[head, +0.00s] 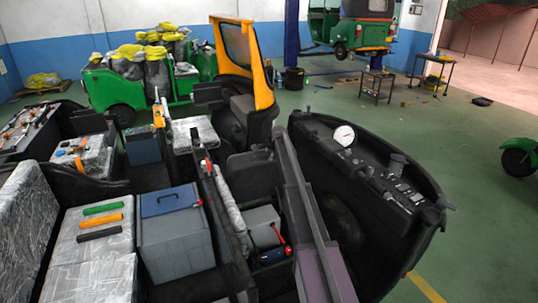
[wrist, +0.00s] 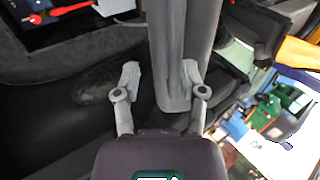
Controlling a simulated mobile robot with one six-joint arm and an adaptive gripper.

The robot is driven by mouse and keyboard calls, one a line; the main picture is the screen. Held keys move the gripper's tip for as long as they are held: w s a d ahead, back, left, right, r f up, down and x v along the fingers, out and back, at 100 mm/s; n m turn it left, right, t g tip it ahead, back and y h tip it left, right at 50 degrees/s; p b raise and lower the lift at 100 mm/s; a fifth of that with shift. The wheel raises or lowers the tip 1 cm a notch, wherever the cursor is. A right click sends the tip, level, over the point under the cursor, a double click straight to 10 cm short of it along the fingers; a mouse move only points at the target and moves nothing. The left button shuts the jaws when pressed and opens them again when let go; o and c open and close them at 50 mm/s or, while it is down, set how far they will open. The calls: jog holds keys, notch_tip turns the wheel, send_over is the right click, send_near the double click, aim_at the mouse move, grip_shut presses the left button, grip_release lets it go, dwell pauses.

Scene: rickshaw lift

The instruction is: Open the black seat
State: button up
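A black seat (head: 252,174) is in the middle of the rickshaw in the head view, partly hidden by the bars and trim around it. In the wrist view a dark surface (wrist: 85,100) fills the left side; I cannot tell whether it is the seat. My gripper (wrist: 160,72) is open, its two grey fingers apart. A grey bar (wrist: 172,50) runs down into the space between them from above. Contact between bar and fingers cannot be told. The fingers are not clear in the head view.
Left of the seat stand a grey box with a blue lid (head: 174,235) and plastic-wrapped seats (head: 97,255) with coloured bars on them. A black dashboard (head: 375,175) with a white gauge lies to the right. Green floor is open beyond it.

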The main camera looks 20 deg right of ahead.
jog(key=s+r+p, duration=0.3)
jog(key=r+p, duration=0.8)
jog(key=shift+s+d+r, duration=0.2)
jog(key=shift+s+r, duration=0.15)
dwell(1.1)
dwell(0.7)
jog(key=s+a+f+n+g+b, duration=0.2)
jog(key=s+a+f+n+b, duration=0.3)
jog(key=s, duration=1.2)
jog(key=s+a+f+n+g+b, duration=0.2)
jog(key=s+a+f+n+b, duration=0.4)
jog(key=s, duration=1.1)
jog(key=s+a+f+n+g+b, duration=0.2)
jog(key=s+a+f+n+b, duration=0.3)
jog(key=s+f, duration=0.5)
jog(key=s+a+b, duration=0.1)
jog(key=s, duration=0.7)
jog(key=shift+a+n+g+h+b, duration=0.25)
jog(key=shift+n+g+h+b, duration=0.1)
jog(key=shift+n+g+h, duration=0.05)
jog(key=shift+d+f, duration=0.1)
